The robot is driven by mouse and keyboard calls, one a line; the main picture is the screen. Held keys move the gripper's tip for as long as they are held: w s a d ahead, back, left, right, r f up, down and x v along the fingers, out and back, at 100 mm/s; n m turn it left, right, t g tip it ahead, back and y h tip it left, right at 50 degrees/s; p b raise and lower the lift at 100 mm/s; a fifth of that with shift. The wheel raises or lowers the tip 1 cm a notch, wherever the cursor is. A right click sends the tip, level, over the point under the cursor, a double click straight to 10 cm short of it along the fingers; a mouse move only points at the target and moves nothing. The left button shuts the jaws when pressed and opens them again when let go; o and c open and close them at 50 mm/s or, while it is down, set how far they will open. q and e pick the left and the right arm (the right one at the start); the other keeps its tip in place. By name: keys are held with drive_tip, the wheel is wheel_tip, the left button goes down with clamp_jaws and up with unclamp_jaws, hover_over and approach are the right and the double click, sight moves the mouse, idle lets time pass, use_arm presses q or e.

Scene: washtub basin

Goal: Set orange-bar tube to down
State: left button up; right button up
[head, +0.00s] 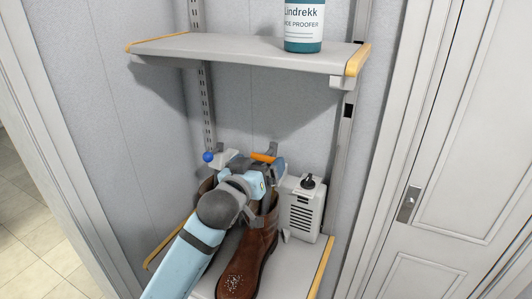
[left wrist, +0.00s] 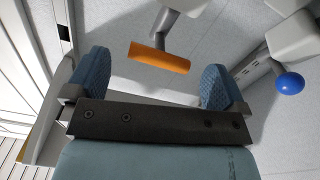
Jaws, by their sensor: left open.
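The orange bar (head: 263,157) sits at the end of a short grey tube (left wrist: 166,24) near the back wall, above the boots. In the left wrist view the orange bar (left wrist: 160,57) lies crosswise, slightly tilted, just ahead of the space between my fingers. My left gripper (head: 268,175) is open and close to the bar, with no grip on it visible. In the left wrist view its two blue fingers (left wrist: 157,78) are wide apart with nothing between them. My arm hides part of the tube's mount. My right gripper is not in view.
A blue ball knob (head: 208,157) on another grey part is left of the bar. Brown boots (head: 248,262) stand below my gripper, beside a white vented box with a dial (head: 304,209). An upper shelf (head: 230,51) holds a teal bottle (head: 304,25); a white door is right.

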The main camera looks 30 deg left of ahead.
sight(262, 160)
use_arm(q)
drive_tip(key=w, duration=0.4)
drive_tip(key=shift+w+a, duration=0.1)
drive_tip(key=shift+a, duration=0.05)
drive_tip(key=shift+c, duration=0.5)
drive_tip(key=c, duration=1)
drive_tip(key=f, duration=0.2)
drive_tip(key=s+f+b, duration=0.1)
drive_tip(key=f, duration=0.1)
drive_tip(key=shift+s+f, duration=0.1)
drive_tip(key=shift+f, duration=0.1)
drive_tip(key=shift+r, duration=0.1)
drive_tip(key=o, duration=1.1)
drive_tip(key=shift+s, duration=0.1)
